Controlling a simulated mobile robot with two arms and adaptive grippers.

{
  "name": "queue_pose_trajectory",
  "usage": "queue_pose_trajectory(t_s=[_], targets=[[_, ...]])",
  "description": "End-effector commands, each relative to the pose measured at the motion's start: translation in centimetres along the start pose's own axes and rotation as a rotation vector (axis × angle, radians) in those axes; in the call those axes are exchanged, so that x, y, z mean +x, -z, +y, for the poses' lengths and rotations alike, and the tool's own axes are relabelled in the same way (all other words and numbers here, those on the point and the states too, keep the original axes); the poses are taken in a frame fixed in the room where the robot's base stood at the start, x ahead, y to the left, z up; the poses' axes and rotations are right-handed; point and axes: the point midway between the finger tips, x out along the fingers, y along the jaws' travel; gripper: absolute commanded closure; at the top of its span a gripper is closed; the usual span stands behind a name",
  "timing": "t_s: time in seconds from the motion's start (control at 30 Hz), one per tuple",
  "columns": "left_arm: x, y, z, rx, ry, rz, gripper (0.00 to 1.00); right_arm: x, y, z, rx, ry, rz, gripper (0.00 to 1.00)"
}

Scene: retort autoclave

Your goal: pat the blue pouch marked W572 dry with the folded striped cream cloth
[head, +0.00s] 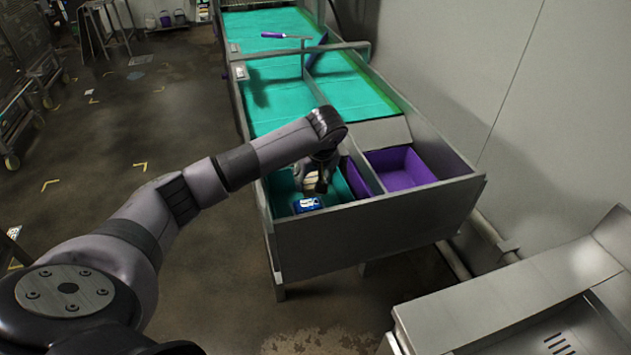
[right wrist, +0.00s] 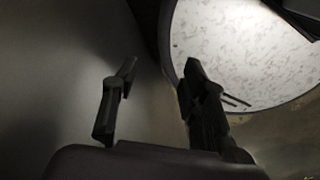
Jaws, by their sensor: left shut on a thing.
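The blue pouch (head: 307,204) with a white label lies in the teal-lined compartment at the near end of the metal trough; its marking is too small to read. My left gripper (head: 317,184) reaches down into that compartment, just behind and above the pouch. It is shut on a cream-coloured thing, which looks like the folded cloth (head: 309,182); the stripes are hard to make out. The gripper partly hides the cloth, and I cannot tell whether it touches the pouch. My right gripper (right wrist: 155,95) is open and empty in the right wrist view.
Purple bins (head: 402,168) stand right of the teal compartment. The metal trough wall (head: 375,222) rises in front of the pouch. A teal belt (head: 290,88) runs behind, with a purple-handled tool (head: 285,36) on it. A steel chute (head: 510,300) stands at lower right.

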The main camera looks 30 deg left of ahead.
Motion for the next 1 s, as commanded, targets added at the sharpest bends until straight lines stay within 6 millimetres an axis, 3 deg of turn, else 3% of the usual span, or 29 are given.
queue_pose_trajectory(t_s=[0.7,1.0], targets=[[5.6,-2.4,0.0,-0.001,-0.001,-0.001,0.69,3.7,0.9,-0.2,0.0,0.002,0.018,0.6],[6.2,-2.6,0.0,0.0,-0.001,0.002,0.69,4.1,0.7,-0.2,-0.001,0.002,0.016,0.6]])
